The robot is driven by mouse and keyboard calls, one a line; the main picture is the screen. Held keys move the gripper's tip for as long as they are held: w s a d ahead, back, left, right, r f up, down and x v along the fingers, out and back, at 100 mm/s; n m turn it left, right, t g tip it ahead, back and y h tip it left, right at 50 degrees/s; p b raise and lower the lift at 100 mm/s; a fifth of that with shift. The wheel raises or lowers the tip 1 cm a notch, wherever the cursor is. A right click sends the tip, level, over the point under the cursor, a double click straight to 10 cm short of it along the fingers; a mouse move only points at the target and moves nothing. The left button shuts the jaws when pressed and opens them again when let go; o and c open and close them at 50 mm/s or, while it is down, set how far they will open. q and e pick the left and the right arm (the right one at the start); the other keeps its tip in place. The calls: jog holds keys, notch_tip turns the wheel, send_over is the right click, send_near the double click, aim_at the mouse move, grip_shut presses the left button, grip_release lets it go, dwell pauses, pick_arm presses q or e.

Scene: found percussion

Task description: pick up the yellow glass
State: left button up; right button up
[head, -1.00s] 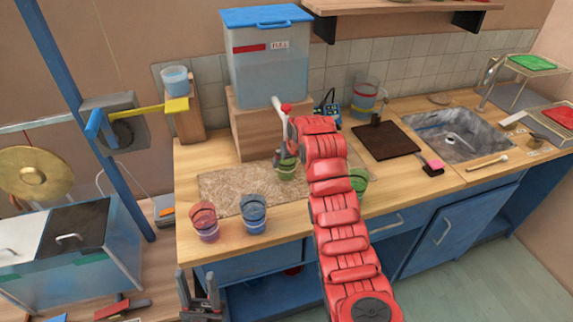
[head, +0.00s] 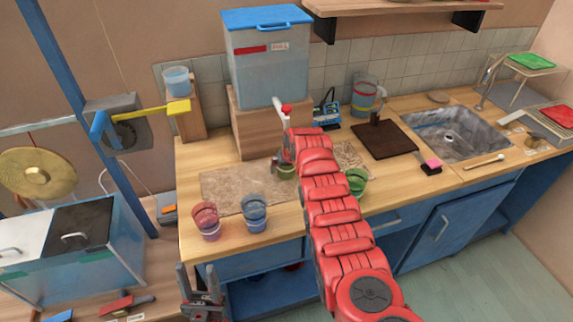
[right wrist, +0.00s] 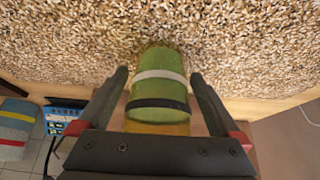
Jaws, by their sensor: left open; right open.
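A yellow-green glass (head: 286,174) stands on the tan mat below the water dispenser's tap, partly hidden by my right gripper. In the right wrist view the glass (right wrist: 160,82) looks green with a white band, a dark band and a yellowish end. My right gripper (head: 284,160) is open, with its fingers on either side of the glass in the wrist view; I cannot tell whether they touch it. My left gripper (head: 201,290) is open and empty, low in front of the counter's left end.
A pink glass (head: 206,222) and a blue glass (head: 254,214) stand at the mat's front. A green glass (head: 357,182) stands just right of my right arm. The dispenser (head: 268,70) sits on a wooden block (head: 250,128). A dark board (head: 385,139) lies near the sink (head: 452,136).

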jog(key=c, duration=1.6)
jog(key=shift+w+r, duration=0.1)
jog(key=shift+r, duration=0.05)
